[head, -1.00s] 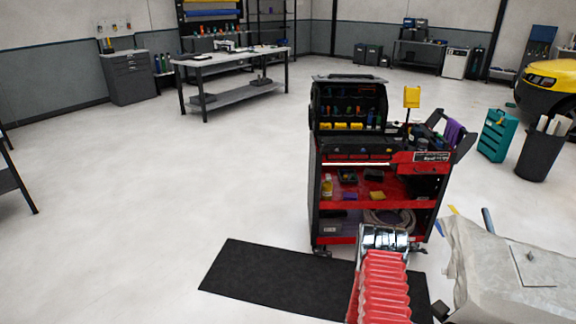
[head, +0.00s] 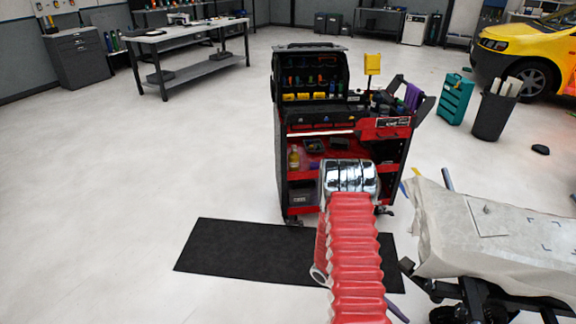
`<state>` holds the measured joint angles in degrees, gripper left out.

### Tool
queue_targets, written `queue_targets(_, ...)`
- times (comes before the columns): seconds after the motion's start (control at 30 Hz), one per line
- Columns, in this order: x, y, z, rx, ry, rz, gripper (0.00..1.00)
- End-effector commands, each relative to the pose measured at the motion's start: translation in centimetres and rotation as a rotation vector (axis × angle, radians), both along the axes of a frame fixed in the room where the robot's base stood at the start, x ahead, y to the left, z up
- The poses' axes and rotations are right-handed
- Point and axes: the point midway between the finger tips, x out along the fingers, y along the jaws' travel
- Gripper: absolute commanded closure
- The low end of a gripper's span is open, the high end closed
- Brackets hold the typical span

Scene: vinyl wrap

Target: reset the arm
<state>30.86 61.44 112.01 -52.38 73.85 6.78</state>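My arm, in a ribbed red sleeve with a shiny silver joint at its far end, rises from the bottom of the head view, right of centre. The silver joint covers part of the lower shelves of a red and black tool cart (head: 345,126). My gripper itself cannot be made out, so I cannot see whether it holds anything.
A black mat (head: 232,248) lies on the floor before the cart. A cloth-covered table (head: 500,235) stands close on the right. Behind are a teal case (head: 455,100), a dark bin (head: 493,117), a yellow car (head: 535,52) and a workbench (head: 190,40). The left floor is clear.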

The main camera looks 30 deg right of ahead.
Motion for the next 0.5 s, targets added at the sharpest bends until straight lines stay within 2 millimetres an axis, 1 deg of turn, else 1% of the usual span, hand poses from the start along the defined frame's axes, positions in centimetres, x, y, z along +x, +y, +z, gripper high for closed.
queue_targets(0.03, 0.6, 0.6, 0.9, 0.001, -0.033, -0.017, 0.44)
queue_targets(0.5, 4.8, 6.6, 7.3, 0.031, -0.32, -0.144, 0.44)
